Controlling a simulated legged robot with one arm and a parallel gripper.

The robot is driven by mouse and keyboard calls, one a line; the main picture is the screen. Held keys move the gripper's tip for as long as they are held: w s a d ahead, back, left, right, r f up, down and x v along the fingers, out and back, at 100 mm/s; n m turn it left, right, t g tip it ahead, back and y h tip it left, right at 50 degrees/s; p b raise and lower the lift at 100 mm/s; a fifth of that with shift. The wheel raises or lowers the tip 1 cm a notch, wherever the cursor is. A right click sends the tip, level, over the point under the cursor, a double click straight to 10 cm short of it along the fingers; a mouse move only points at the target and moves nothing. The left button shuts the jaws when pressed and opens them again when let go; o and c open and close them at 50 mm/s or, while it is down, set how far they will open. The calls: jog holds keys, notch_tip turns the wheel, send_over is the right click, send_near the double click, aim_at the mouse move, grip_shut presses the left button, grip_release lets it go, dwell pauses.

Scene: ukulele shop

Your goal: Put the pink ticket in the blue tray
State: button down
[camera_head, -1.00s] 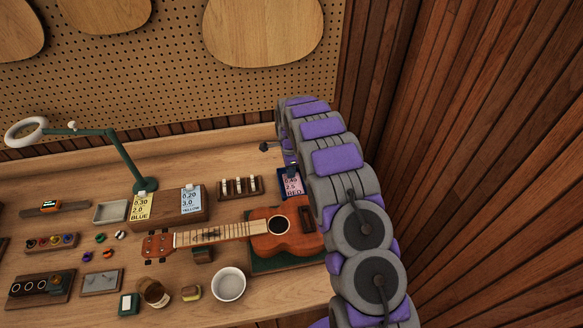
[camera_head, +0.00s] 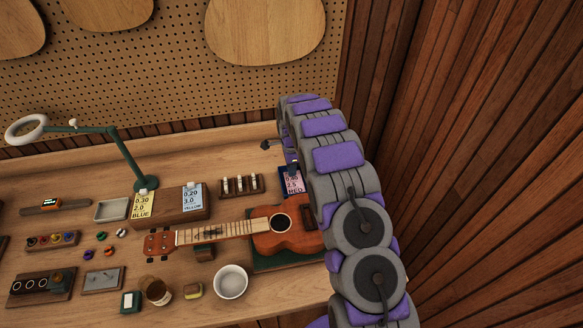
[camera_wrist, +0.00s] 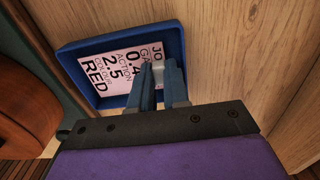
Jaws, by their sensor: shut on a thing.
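The pink ticket (camera_head: 292,183) is in the blue tray (camera_head: 281,172), at the bench's right end beside my arm. In the wrist view the ticket (camera_wrist: 112,68) lies inside the tray (camera_wrist: 115,40), within its raised rim, with its print facing up. My gripper (camera_wrist: 169,66) is shut on the ticket at its right-hand edge, with the fingertips down inside the tray. The fingers hide that edge and part of the tray, so I cannot tell whether the ticket is flat on the bottom there. In the head view my gripper (camera_head: 294,167) is partly covered by my arm.
A ukulele (camera_head: 285,230) lies on a green mat just in front of the tray. A small wooden rack (camera_head: 242,186) and a wooden block with yellow and blue tickets (camera_head: 180,208) stand to the left. A white bowl (camera_head: 231,282) is near the front. A wood-panelled wall (camera_head: 480,150) is close on the right.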

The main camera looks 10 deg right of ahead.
jog(key=c, duration=1)
grip_release()
jog(key=shift+d, duration=0.1)
jog(key=shift+c, duration=0.2)
jog(key=shift+o, duration=0.7)
jog(key=shift+r, duration=0.1)
jog(key=shift+w, duration=0.1)
jog(key=shift+c, duration=0.2)
jog(key=shift+w+r, duration=0.15)
jog(key=shift+r, duration=0.6)
jog(key=shift+c, duration=0.4)
jog(key=shift+o, duration=0.6)
jog(key=shift+r, duration=0.55)
jog(key=shift+s+r+p, duration=0.2)
jog(key=shift+r+p, duration=0.5)
jog(key=shift+r, duration=1.45)
